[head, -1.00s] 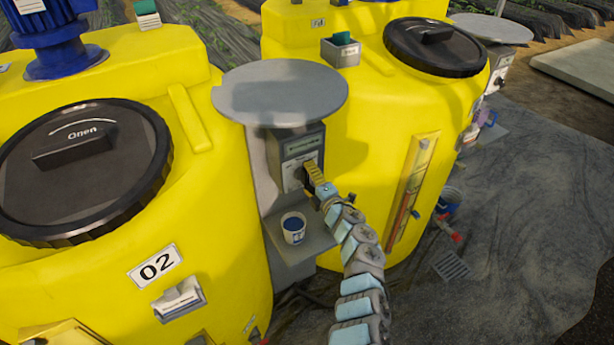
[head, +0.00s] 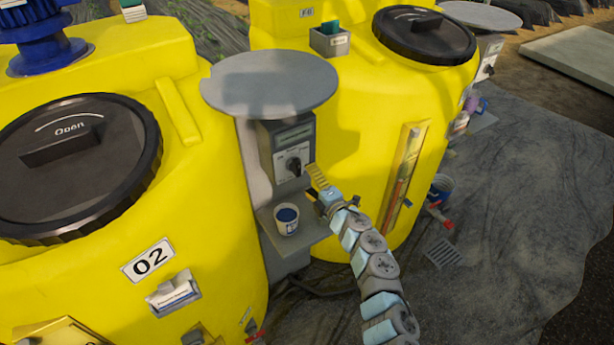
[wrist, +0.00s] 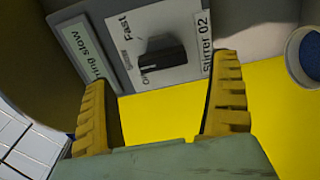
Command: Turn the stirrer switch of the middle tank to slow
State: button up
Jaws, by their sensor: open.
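The black stirrer knob (head: 294,167) is on the grey switch box (head: 274,142) between the two yellow tanks, under a round grey cover. In the wrist view the knob (wrist: 166,57) sits on a plate marked "Stirrer 02", with "Fast" and smaller, partly unreadable labels at its left. The display strip (wrist: 88,60) ends in "ning slow"; its start is cut off. My gripper (head: 312,174) is open and empty, just right of the box. In the wrist view its yellow fingers (wrist: 160,80) stand either side of the knob's lower area, apart from it.
A cup with blue contents (head: 287,220) stands on the grey shelf (head: 312,232) below the box. Tank 02 (head: 215,235) is at left; another yellow tank (head: 350,110) is close behind my gripper. The overhanging grey cover (head: 270,82) limits room above.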

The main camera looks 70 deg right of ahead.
jog(key=shift+v, duration=2.55)
